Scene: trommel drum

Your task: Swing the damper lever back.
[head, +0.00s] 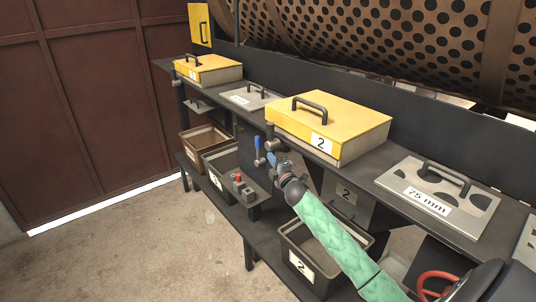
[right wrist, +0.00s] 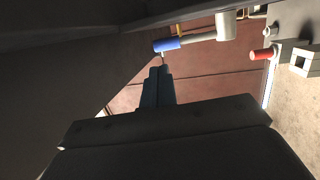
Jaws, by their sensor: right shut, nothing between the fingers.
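The damper lever has a blue grip (head: 257,143) and stands roughly upright at the front edge of the bench, left of the yellow box marked 2. In the right wrist view its blue grip (right wrist: 166,44) lies nearly level, on a pale rod running right to a thicker hub. My right gripper (head: 271,158) is shut and empty, just right of the lever. In the right wrist view the closed fingers (right wrist: 158,72) point at the blue grip and end close to it; I cannot tell whether they touch. My left gripper is not in view.
A yellow lidded box (head: 335,123) sits on the bench above my right gripper. A small block with a red knob (head: 238,178) is below left. Bins stand on the lower shelf, one marked 2 (head: 301,265). A perforated drum (head: 400,35) runs behind. The floor at left is clear.

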